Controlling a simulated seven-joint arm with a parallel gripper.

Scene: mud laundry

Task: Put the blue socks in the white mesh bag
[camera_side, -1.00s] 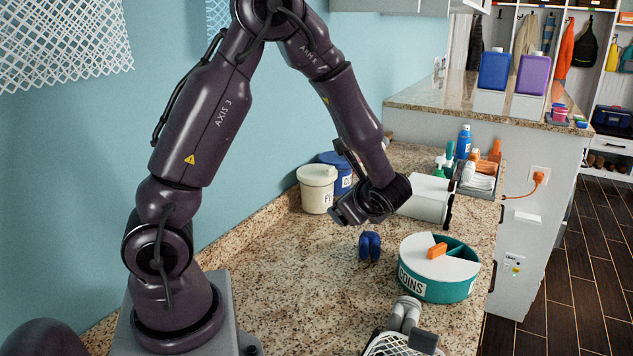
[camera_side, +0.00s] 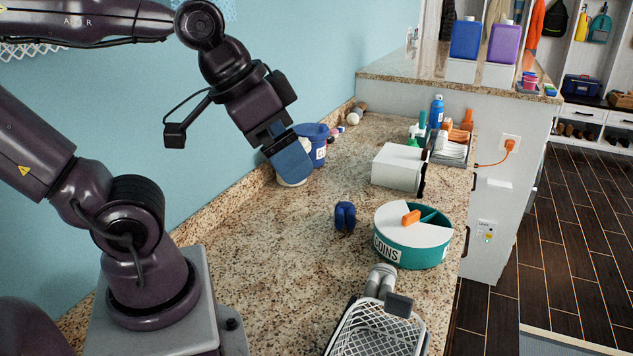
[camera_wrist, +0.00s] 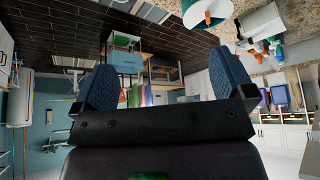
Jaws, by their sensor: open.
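The blue socks (camera_side: 345,216) lie as a small dark-blue bundle on the speckled counter, left of the round teal tin. The white mesh bag (camera_side: 374,334) is at the bottom edge of the side view, its mouth on a dark frame; part of it is cut off. My gripper (camera_side: 291,163) is in the air, up and left of the socks and apart from them. In the wrist view my gripper (camera_wrist: 165,85) has its two blue fingers wide apart with nothing between them. I cannot make out the socks or the bag in the wrist view.
A teal tin (camera_side: 412,246) marked COINS stands right of the socks, with an orange piece on its lid. Grey socks (camera_side: 381,281) lie beside the bag. A white box (camera_side: 397,167), a blue tub (camera_side: 313,140) and bottles stand farther back. Counter (camera_side: 270,250) left of the socks is clear.

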